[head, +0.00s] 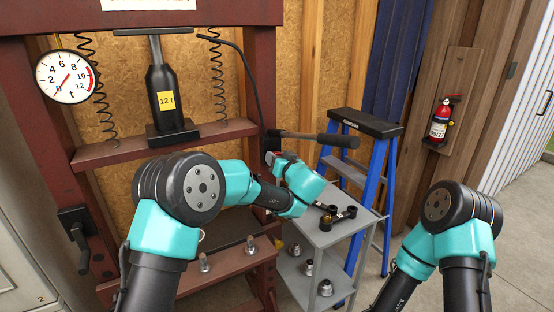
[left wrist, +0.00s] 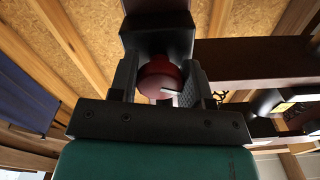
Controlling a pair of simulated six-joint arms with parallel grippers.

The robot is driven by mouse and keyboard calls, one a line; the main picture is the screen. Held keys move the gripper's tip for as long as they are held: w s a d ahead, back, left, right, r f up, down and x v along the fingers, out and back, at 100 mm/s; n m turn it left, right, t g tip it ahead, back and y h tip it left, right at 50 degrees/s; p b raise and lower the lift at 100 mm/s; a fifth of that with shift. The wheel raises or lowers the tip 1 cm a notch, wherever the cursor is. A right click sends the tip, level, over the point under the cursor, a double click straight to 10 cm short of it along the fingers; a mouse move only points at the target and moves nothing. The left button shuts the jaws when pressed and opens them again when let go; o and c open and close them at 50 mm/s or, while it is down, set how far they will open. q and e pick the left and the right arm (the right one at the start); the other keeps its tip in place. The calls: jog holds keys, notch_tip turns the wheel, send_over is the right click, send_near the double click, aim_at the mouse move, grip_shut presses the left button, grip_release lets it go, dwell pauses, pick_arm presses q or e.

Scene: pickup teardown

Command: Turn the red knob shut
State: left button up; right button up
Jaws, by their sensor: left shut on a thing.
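The red knob (left wrist: 158,76) is round, with a pale mark on its side, and sits below a dark block (left wrist: 158,35) in the left wrist view. My left gripper (left wrist: 158,85) is shut on the knob, one finger on each side of it. In the head view my left gripper (head: 275,160) is at the small pump block beside the press's right post, and the knob is mostly hidden there. My right arm (head: 440,235) is at the lower right; its gripper is out of view.
The red press frame (head: 100,153) holds a black 12 t jack (head: 166,95) and a round gauge (head: 63,77). A pump handle (head: 315,138) sticks out right, above a grey cart (head: 335,232) with sockets.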

pick_arm(q)
jog(key=m, duration=1.2)
jog(key=shift+r+m, duration=0.1)
jog(key=shift+m, duration=0.2)
dwell(0.3)
jog(key=o, duration=0.9)
jog(key=shift+s, duration=0.1)
jog(key=v, duration=1.7)
jog(key=shift+s, duration=0.1)
